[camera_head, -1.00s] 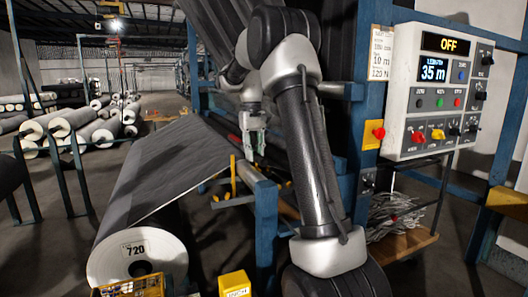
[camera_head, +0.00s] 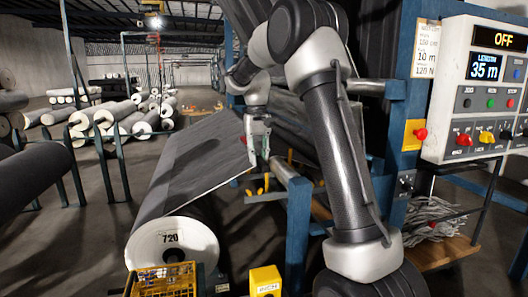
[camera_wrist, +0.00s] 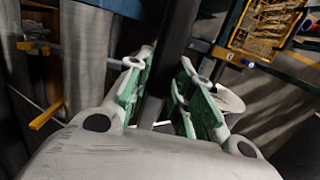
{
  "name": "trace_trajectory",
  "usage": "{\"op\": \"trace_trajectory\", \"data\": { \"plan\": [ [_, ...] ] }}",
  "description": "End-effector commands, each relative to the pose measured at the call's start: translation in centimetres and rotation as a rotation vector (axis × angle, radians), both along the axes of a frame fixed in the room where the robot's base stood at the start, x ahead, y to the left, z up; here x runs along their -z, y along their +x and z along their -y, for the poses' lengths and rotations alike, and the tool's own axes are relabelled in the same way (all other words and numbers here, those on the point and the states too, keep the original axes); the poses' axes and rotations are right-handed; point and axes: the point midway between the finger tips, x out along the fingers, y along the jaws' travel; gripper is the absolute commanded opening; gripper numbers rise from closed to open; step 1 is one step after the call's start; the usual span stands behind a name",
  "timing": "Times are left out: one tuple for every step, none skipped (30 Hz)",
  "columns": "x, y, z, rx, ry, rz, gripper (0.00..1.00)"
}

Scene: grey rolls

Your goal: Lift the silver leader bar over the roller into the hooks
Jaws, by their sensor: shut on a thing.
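My gripper (camera_head: 258,150) is at the right edge of the grey sheet that rises from the large roll marked 720 (camera_head: 172,240). In the wrist view its green-padded fingers (camera_wrist: 160,98) are shut on a long dark grey bar-like piece, which I take as the leader bar (camera_wrist: 177,50). In the head view the bar is hard to tell from the sheet's edge. Yellow hooks (camera_head: 262,185) stand by the blue frame, just right of and below my gripper. A pale roller-like bar (camera_head: 284,171) lies beside them, and my arm hides part of the frame behind.
A control box (camera_head: 480,90) reading OFF and 35 m hangs at the right. A yellow wire basket (camera_head: 163,281) and a yellow box (camera_head: 265,281) are at the front. Several grey rolls (camera_head: 110,115) lie at the back left. Open floor lies left of the sheet.

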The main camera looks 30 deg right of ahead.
Motion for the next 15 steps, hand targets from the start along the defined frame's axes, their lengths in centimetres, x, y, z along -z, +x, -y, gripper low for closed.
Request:
{"op": "trace_trajectory", "data": {
  "plan": [
    [0.6,0.0,0.0,-0.001,0.000,0.001,0.00],
    [0.9,0.0,0.0,-0.001,0.000,0.001,0.00],
    [1.5,0.0,0.0,-0.001,0.000,0.000,0.00],
    [1.8,0.0,0.0,-0.001,0.000,0.001,0.00],
    [2.2,0.0,0.0,-0.001,0.000,0.002,0.00],
    [2.8,0.0,0.0,-0.001,0.000,0.001,0.00],
    [3.2,0.0,0.0,-0.001,0.000,0.000,0.00],
    [3.6,0.0,0.0,-0.001,0.000,0.001,0.00],
    [4.1,0.0,0.0,-0.001,0.000,0.000,0.00],
    [4.4,0.0,0.0,-0.001,0.000,0.001,0.00],
    [4.8,0.0,0.0,-0.001,0.000,0.001,0.00],
    [5.3,0.0,0.0,-0.001,0.000,0.001,0.00],
    [5.7,0.0,0.0,-0.001,0.000,0.001,0.00],
    [6.1,0.0,0.0,-0.001,0.000,0.002,0.00],
    [6.6,0.0,0.0,-0.001,0.000,0.001,0.00]
  ]
}}
